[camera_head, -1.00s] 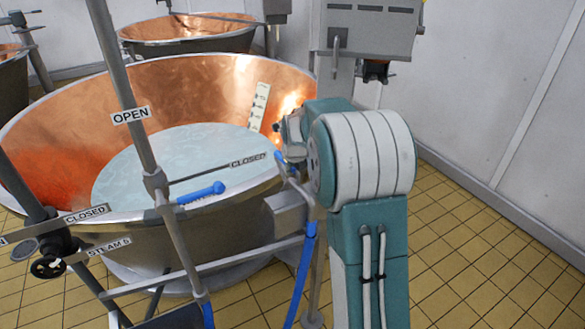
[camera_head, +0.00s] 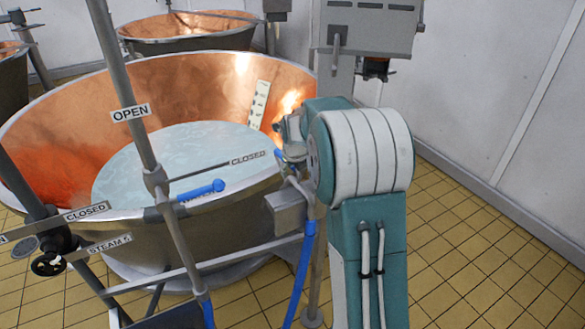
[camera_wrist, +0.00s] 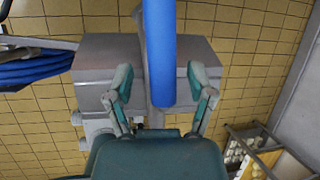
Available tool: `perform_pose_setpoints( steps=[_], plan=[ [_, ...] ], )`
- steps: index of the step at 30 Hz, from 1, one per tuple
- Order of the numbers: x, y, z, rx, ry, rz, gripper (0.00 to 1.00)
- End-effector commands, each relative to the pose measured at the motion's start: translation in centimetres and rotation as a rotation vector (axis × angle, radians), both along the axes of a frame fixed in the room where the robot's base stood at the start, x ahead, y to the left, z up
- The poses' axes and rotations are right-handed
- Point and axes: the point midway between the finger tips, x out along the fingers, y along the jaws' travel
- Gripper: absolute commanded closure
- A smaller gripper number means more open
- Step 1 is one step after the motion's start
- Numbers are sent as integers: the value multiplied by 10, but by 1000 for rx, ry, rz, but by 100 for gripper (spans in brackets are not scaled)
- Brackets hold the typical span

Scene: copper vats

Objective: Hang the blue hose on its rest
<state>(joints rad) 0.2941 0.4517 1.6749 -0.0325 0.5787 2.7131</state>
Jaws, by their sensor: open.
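In the wrist view, a thick blue hose (camera_wrist: 160,50) comes down from the top edge, and its lower end lies between the two fingers of my gripper (camera_wrist: 162,82). The fingers stand apart with a gap visible on each side of the hose. In the head view, the blue hose (camera_head: 301,270) hangs beside the near right side of the copper vat, and a short blue piece (camera_head: 280,154) shows by my wrist. My arm hides the fingers there. A coiled blue hose (camera_wrist: 30,70) shows at the left of the wrist view. I cannot make out which part is the rest.
A grey metal box (camera_wrist: 105,62) lies behind the hose in the wrist view. The copper vat (camera_head: 190,95) holds pale liquid. The tiled floor (camera_head: 470,250) at the right is clear.

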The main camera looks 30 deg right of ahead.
Motion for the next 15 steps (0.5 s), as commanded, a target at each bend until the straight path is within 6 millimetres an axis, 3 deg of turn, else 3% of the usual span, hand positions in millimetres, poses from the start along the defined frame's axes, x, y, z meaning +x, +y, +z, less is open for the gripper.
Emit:
perform_pose_setpoints(
  steps=[5,15],
  plan=[
    [-4,1,10,-1,-3,0,30],
    [-31,11,73,-1,-4,0,30]
  ],
)
